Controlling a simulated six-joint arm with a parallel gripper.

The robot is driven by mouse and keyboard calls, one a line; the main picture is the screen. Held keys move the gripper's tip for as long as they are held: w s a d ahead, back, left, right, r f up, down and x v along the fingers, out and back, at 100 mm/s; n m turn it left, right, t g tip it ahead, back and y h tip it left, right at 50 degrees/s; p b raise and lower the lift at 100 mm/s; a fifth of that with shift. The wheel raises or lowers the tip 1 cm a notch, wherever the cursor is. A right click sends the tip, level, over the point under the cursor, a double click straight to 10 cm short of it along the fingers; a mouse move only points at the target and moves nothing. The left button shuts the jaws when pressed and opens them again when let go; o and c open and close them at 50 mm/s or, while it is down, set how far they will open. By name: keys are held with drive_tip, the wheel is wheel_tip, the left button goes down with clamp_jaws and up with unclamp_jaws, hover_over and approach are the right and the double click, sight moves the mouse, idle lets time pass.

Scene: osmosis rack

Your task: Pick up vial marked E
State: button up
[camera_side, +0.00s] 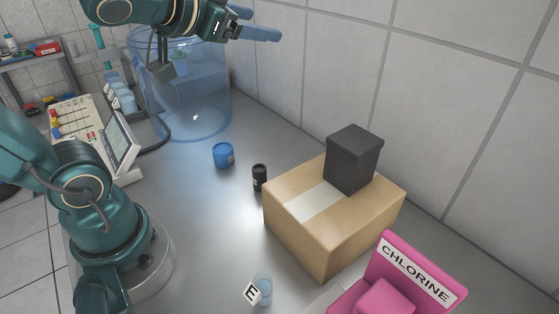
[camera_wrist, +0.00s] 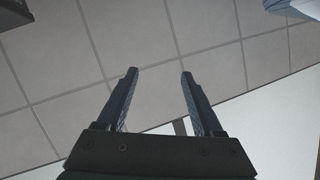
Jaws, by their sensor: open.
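The vial marked E (camera_side: 264,287) stands near the bottom of the side view, a small clear bluish vial. A white tag with a black E (camera_side: 252,293) is at its left side. My gripper (camera_side: 268,24) is high up at the top of the side view, far from the vial, its blue fingers pointing right. In the wrist view my gripper (camera_wrist: 158,75) shows two dark fingers spread apart with nothing between them. The vial does not show in the wrist view.
A cardboard box (camera_side: 312,238) with a dark grey container (camera_side: 353,160) on top stands right of centre. A pink CHLORINE holder (camera_side: 375,297) is at bottom right. A blue jar (camera_side: 223,155) and a black vial (camera_side: 260,177) stand behind. Bare table lies left of the box.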

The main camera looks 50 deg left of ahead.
drive_tip(key=w+d+r+m+t+h, duration=0.3)
drive_tip(key=m, duration=0.1)
drive_tip(key=s+d+f+m+g+h, duration=0.3)
drive_tip(key=d+f+m+g+h, duration=0.2)
drive_tip(key=d+m+h, duration=0.5)
drive_tip(key=s+d+f+m+g+h, duration=0.1)
drive_tip(key=s+f+g+h, duration=0.1)
drive_tip(key=s+f+g, duration=0.35)
drive_tip(key=s+d+f+m+g+h, duration=0.1)
drive_tip(key=s+f+m+g+h, duration=0.1)
drive_tip(key=s+g, duration=0.6)
drive_tip(key=t, duration=0.2)
approach(264, 294)
drive_tip(key=f, duration=0.1)
drive_tip(key=d+f, duration=0.1)
drive_tip(key=w+f, duration=0.1)
drive_tip(key=shift+d+y, duration=0.15)
drive_tip(key=shift+y, duration=0.15)
drive_tip(key=shift+f, duration=0.2)
drive_tip(key=shift+s+d+f, duration=0.1)
drive_tip(key=shift+d+f, duration=0.15)
drive_tip(key=shift+d, duration=0.15)
drive_tip(key=shift+x, duration=3.3)
clamp_jaws()
